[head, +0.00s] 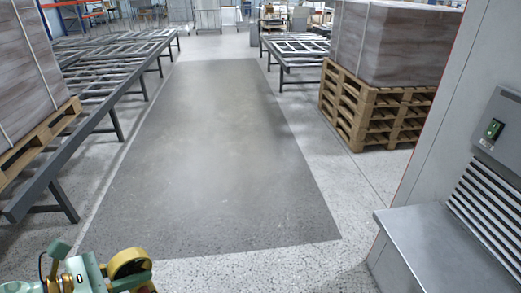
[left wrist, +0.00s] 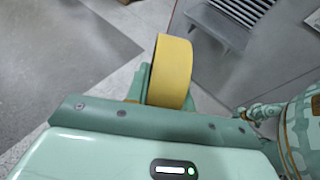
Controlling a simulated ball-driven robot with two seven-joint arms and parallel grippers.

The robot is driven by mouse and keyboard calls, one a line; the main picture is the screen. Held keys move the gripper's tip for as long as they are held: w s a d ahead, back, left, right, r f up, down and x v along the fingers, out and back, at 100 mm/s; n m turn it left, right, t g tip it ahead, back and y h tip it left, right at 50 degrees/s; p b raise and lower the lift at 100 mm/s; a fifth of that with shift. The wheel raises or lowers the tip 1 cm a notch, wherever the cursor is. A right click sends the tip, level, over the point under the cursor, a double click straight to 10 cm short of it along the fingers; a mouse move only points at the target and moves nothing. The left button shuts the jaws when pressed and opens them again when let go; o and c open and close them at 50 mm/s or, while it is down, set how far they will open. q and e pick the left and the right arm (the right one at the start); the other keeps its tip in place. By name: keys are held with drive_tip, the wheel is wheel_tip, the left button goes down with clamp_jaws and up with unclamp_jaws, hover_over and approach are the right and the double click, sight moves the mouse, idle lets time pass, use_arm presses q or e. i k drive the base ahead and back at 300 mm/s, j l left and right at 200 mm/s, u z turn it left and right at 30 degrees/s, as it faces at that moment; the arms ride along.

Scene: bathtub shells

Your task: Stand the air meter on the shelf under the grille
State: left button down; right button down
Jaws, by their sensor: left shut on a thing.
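The air meter (head: 128,257), a thick yellow ring, is at the bottom left of the head view. My left gripper (head: 112,272) is shut on it and holds it up above the floor. In the left wrist view the yellow meter (left wrist: 173,72) stands up past the gripper's green front, its broad rim facing the camera; the fingertips are largely hidden. The grey metal shelf (head: 440,245) juts from the wall panel at the right, under the slatted grille (head: 488,205). The shelf top looks bare. My right gripper is in neither view.
A switch box (head: 495,130) sits above the grille. Stacked pallets with a wrapped load (head: 375,105) stand behind the panel. Roller tables (head: 110,75) and another pallet load (head: 25,70) line the left. The dark floor strip (head: 215,160) is clear.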

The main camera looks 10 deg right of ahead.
sight(437, 258)
drive_tip(key=i+l+z, duration=0.2)
drive_tip(key=i, duration=0.35)
drive_tip(key=i+j+z, duration=0.2)
drive_tip(key=i, duration=0.4)
drive_tip(key=i+z, duration=0.2)
drive_tip(key=i, duration=0.35)
drive_tip(key=i+j+z, duration=0.2)
drive_tip(key=i, duration=0.4)
drive_tip(key=z, duration=0.45)
drive_tip(key=i+z, duration=0.15)
drive_tip(key=z, duration=0.3)
drive_tip(key=j+z, duration=0.1)
drive_tip(key=z, duration=0.35)
drive_tip(key=i+j+z, duration=0.1)
drive_tip(key=z, duration=0.35)
drive_tip(key=j+z, duration=0.1)
drive_tip(key=z, duration=2.5)
